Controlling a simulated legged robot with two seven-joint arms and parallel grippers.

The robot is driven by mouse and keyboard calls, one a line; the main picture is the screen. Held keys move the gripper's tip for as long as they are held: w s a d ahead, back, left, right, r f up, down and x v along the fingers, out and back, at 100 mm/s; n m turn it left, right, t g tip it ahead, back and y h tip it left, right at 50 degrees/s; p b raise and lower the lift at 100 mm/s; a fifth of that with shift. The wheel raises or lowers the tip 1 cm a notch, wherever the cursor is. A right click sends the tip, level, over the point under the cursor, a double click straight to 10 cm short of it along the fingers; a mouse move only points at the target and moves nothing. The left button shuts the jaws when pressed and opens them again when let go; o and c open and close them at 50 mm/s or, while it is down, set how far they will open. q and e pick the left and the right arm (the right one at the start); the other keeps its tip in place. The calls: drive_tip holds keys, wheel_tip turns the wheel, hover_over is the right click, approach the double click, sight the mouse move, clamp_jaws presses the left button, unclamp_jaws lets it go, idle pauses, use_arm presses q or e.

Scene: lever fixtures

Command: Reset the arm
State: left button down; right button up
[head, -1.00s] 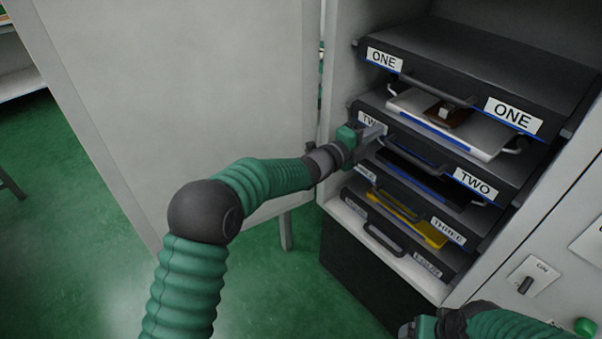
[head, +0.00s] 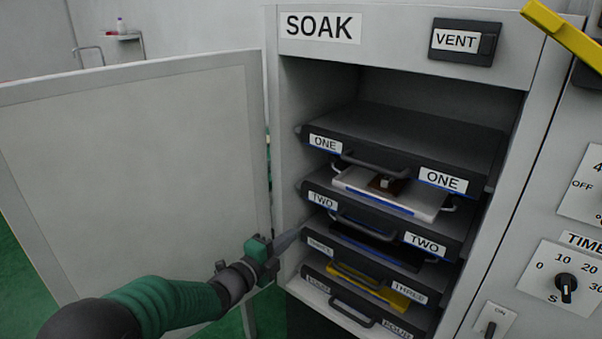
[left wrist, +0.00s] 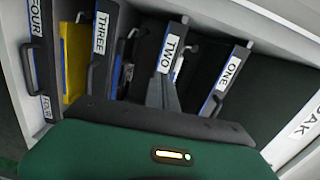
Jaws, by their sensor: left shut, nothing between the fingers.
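My left gripper (head: 288,240) is shut and empty. Its grey fingers point into the open cabinet, near the left ends of shelf TWO (head: 370,216) and shelf THREE (head: 345,248). In the left wrist view the fingers (left wrist: 163,94) lie close together in front of shelf TWO (left wrist: 172,48); I cannot tell whether they touch it. My left arm comes in from the lower left, in front of the open door. My right gripper is not in view.
The cabinet marked SOAK (head: 320,27) holds shelf ONE (head: 400,140) at the top and shelf FOUR (head: 355,312) at the bottom. Its open door (head: 140,170) stands at left. At right are a timer knob (head: 566,288), a VENT switch (head: 465,42) and a yellow lever (head: 565,38).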

use_arm(q)
drive_tip(key=s+a+f+n+g+y, duration=0.2)
drive_tip(key=s+a+f+n+y, duration=0.35)
drive_tip(key=a+n, duration=0.2)
drive_tip(key=s+a+f+n+g+y, duration=0.1)
drive_tip(key=s+a+f+n+g, duration=0.25)
drive_tip(key=s, duration=0.55)
drive_tip(key=s+a+f+n+g+y, duration=0.1)
drive_tip(key=s+f+n+g+y, duration=0.15)
drive_tip(key=s+f+n, duration=0.4)
drive_tip(key=s+a+f+n+g+y, duration=0.15)
drive_tip(key=s+n+g, duration=0.35)
drive_tip(key=s, duration=0.7)
wheel_tip(320, 180, up, 26)
drive_tip(key=n+t+p, duration=0.1)
drive_tip(key=p, duration=2.5)
drive_tip(key=shift+a+h+p, duration=0.15)
drive_tip(key=shift+h+p, duration=0.15)
drive_tip(key=shift+h, duration=0.05)
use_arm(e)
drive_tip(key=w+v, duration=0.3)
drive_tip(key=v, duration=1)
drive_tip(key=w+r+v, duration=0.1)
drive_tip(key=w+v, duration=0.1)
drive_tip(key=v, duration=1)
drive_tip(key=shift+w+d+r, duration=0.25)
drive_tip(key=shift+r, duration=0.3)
use_arm(q)
drive_tip(key=shift+s+n, duration=0.1)
drive_tip(key=shift+n, duration=0.15)
